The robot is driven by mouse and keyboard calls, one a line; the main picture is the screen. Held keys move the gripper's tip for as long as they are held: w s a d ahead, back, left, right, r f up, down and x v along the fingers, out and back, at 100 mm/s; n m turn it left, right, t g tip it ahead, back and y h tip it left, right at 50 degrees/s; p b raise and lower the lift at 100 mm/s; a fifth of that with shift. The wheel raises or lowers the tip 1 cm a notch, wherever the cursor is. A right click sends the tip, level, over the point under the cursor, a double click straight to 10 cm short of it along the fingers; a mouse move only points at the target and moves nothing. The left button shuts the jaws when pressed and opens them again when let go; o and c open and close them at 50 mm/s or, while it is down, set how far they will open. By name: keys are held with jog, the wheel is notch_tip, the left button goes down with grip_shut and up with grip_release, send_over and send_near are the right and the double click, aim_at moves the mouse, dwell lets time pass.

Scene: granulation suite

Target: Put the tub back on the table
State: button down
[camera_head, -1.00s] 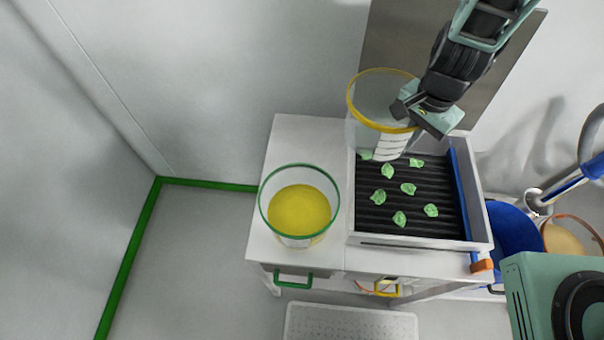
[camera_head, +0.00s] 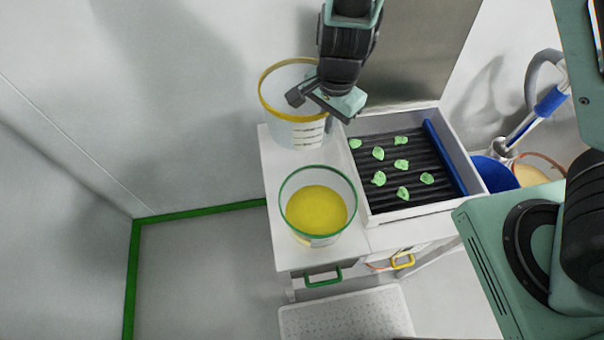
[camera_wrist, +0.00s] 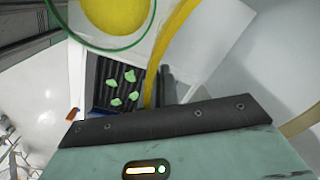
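The clear tub with the yellow rim (camera_head: 285,125) is over the back left of the white table (camera_head: 286,254), behind the green-rimmed tub. I cannot tell whether its base touches the table. My gripper (camera_head: 308,96) is shut on the right side of its rim. In the wrist view the tub's yellow rim (camera_wrist: 167,45) curves up from the dark gripper edge; the fingertips are hidden there. The clear tub with the green rim (camera_head: 318,210) holds yellow material and stands at the table's front left; it also shows in the wrist view (camera_wrist: 117,12).
A tray with a black ribbed floor (camera_head: 430,186) and several green lumps stands on the table to the right. A blue bin (camera_head: 493,172) and a metal pipe with a blue grip are further right. A wall rises behind the table. A white perforated step (camera_head: 345,318) lies in front.

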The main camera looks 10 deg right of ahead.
notch_tip(320, 180, down, 17)
jog(key=shift+r+b, duration=0.1)
jog(key=shift+b, duration=1)
jog(key=c, duration=1.7)
grip_release()
